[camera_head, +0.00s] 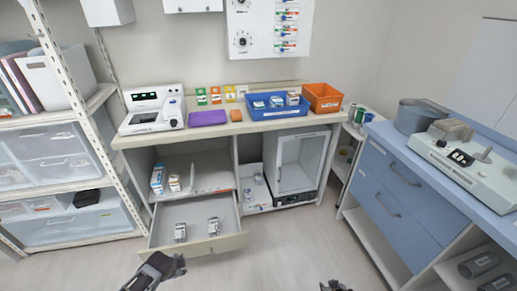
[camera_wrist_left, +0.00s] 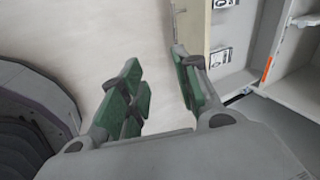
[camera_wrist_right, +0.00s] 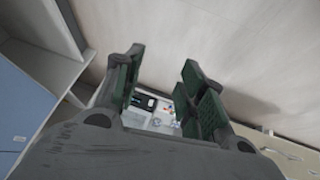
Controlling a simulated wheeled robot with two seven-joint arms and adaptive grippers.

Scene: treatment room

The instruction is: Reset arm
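My left gripper (camera_head: 155,270) shows at the bottom of the head view, in front of the open drawer. In the left wrist view its green-padded fingers (camera_wrist_left: 160,95) are apart with nothing between them. My right gripper (camera_head: 336,287) only just shows at the bottom edge of the head view. In the right wrist view its green-padded fingers (camera_wrist_right: 160,85) are also apart, with no object held. The open drawer (camera_head: 203,248) holds two small labelled packs, one on the left (camera_head: 180,232) and one on the right (camera_head: 213,226).
A counter (camera_head: 225,127) carries a white device (camera_head: 152,108), a purple tray (camera_head: 208,118), a blue bin (camera_head: 277,106) and an orange bin (camera_head: 322,97). A glass-door cabinet (camera_head: 297,165) stands below. A blue drawer unit (camera_head: 395,190) is at right, shelving at left. Floor between is clear.

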